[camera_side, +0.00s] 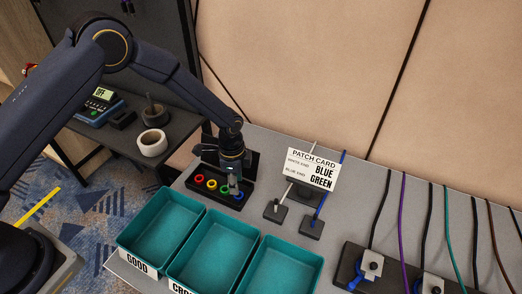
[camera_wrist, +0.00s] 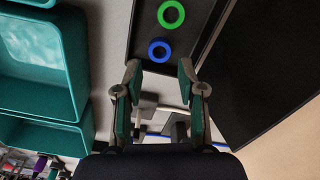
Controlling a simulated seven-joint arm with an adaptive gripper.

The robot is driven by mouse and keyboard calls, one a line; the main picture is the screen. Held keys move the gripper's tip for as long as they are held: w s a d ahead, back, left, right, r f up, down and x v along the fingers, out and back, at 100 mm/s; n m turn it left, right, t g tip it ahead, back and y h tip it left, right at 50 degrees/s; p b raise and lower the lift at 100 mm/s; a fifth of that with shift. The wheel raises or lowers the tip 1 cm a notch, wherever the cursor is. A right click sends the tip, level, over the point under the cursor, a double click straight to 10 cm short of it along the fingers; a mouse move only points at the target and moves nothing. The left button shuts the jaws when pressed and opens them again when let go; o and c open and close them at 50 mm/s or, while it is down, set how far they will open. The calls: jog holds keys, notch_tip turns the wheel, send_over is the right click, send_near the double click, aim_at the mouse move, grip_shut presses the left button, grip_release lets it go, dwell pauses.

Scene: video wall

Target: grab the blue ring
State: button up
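The blue ring (camera_wrist: 159,50) lies flat in a dark tray (camera_wrist: 143,25), beside the green ring (camera_wrist: 171,14). In the side view the blue ring (camera_side: 239,197) is at the right end of a row of rings, partly hidden by my gripper (camera_side: 234,186). My gripper (camera_wrist: 159,70) is open in the wrist view, with nothing between its fingertips. The blue ring shows just beyond the gap between the fingertips, and my gripper is above the tray. The exact height over the ring is hard to tell.
Red (camera_side: 199,179) and yellow (camera_side: 211,185) rings share the tray. Teal bins (camera_side: 163,226) stand in front of it. A patch card (camera_side: 312,170) and stands with white and blue cables (camera_side: 312,226) are to the right. A dark panel (camera_wrist: 265,70) rises beside the tray.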

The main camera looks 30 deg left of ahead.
jog(key=f, duration=0.5)
jog(key=shift+w+d+f, duration=0.1)
jog(key=shift+d+f, duration=0.1)
jog(key=shift+d, duration=0.1)
jog(key=c, duration=0.4)
